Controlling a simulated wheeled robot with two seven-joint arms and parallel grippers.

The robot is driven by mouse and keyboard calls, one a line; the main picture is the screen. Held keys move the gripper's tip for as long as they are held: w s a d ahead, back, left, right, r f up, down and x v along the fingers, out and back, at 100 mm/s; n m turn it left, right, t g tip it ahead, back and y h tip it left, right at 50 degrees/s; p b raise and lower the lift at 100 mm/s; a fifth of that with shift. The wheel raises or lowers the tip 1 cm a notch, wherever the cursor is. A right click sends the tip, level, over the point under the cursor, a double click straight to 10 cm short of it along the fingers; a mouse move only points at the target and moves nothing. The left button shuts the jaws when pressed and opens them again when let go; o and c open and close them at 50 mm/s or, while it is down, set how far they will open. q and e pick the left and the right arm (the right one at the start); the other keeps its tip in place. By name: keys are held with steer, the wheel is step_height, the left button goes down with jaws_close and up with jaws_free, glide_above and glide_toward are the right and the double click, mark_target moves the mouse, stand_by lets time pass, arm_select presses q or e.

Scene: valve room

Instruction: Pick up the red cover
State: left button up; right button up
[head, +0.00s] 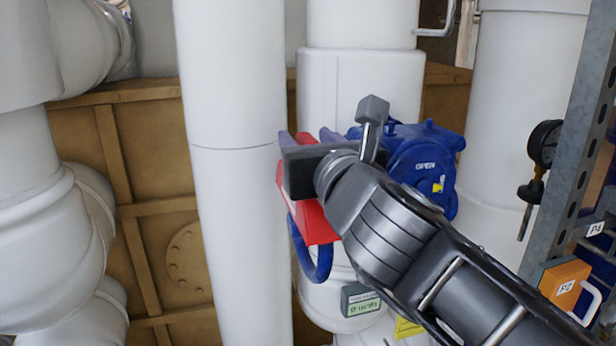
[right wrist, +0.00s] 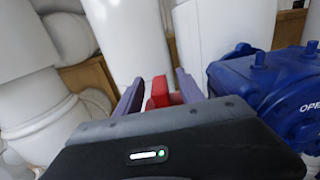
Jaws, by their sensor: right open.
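The red cover (head: 316,226) is at the blue valve in the middle of the head view, partly hidden behind my right gripper. My right gripper (head: 306,138) is open, with its two purple-grey fingers pointing away over the cover's upper part. In the right wrist view a narrow red part of the cover (right wrist: 160,90) shows between the open fingers of the right gripper (right wrist: 158,82), with a gap on the left. Whether the right finger touches it, I cannot tell. The cover's lower part is hidden there by the gripper body. My left gripper is not in view.
The blue valve housing (head: 424,165) marked OPEN stands right of the gripper. A blue handwheel (head: 318,265) hangs below the cover. A thick white pipe (head: 235,190) rises close on the left. A pressure gauge (head: 545,143) and a metal frame (head: 578,130) are at the right.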

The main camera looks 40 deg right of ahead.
steer(key=shift+c, duration=0.4)
jaws_close()
stand_by(1.2)
